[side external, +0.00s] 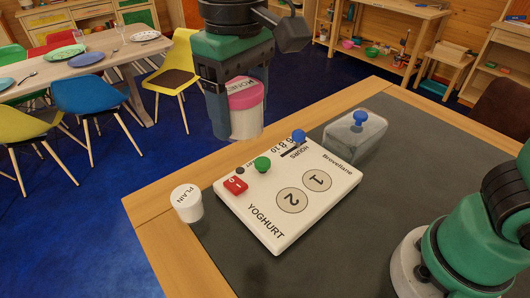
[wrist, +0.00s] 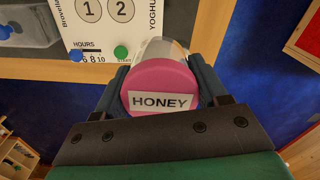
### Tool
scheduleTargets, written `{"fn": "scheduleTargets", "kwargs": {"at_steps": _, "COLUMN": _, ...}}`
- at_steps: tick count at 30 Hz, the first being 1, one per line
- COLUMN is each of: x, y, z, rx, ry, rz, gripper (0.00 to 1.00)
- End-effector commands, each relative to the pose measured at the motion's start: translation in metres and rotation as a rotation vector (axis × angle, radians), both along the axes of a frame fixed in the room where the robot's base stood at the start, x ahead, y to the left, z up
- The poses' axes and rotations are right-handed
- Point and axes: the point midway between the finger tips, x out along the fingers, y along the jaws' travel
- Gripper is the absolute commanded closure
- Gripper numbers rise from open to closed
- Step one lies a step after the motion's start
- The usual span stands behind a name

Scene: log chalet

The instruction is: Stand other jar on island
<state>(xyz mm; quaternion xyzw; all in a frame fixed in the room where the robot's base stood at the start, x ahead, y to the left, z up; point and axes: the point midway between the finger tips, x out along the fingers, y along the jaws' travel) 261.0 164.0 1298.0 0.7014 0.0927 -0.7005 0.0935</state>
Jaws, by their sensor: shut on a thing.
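A jar with a pink lid marked HONEY (wrist: 162,92) is held in my gripper (side external: 238,108). In the side view the honey jar (side external: 246,110) is upright, with a clear or pale body, and is held in the air. It shows against the blue floor beyond the island's far edge. In the wrist view it overlaps the island's wooden edge. My gripper is shut around the honey jar's sides.
A white yoghurt maker (side external: 285,195) with green and blue knobs and a red switch lies beside the plain jar. A clear lid with a blue knob (side external: 357,135) is behind it. Dark island top is free at the front. A dining table (side external: 95,55) and chairs stand beyond.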

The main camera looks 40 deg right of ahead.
Motion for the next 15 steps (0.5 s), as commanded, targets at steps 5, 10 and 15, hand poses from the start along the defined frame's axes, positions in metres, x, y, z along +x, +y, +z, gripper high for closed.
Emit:
{"fn": "scheduleTargets", "kwargs": {"at_steps": 5, "x": -0.015, "y": 0.052, "z": -0.009, "rx": 0.0, "ry": -0.001, "rz": 0.006, "gripper": 0.95}}
{"fn": "scheduleTargets", "kwargs": {"at_steps": 10, "x": -0.021, "y": 0.067, "z": -0.021, "rx": 0.0, "ry": -0.001, "rz": -0.001, "gripper": 0.95}}
{"fn": "scheduleTargets", "kwargs": {"at_steps": 15, "x": -0.021, "y": 0.067, "z": -0.056, "rx": 0.0, "ry": -0.001, "rz": -0.003, "gripper": 0.95}}
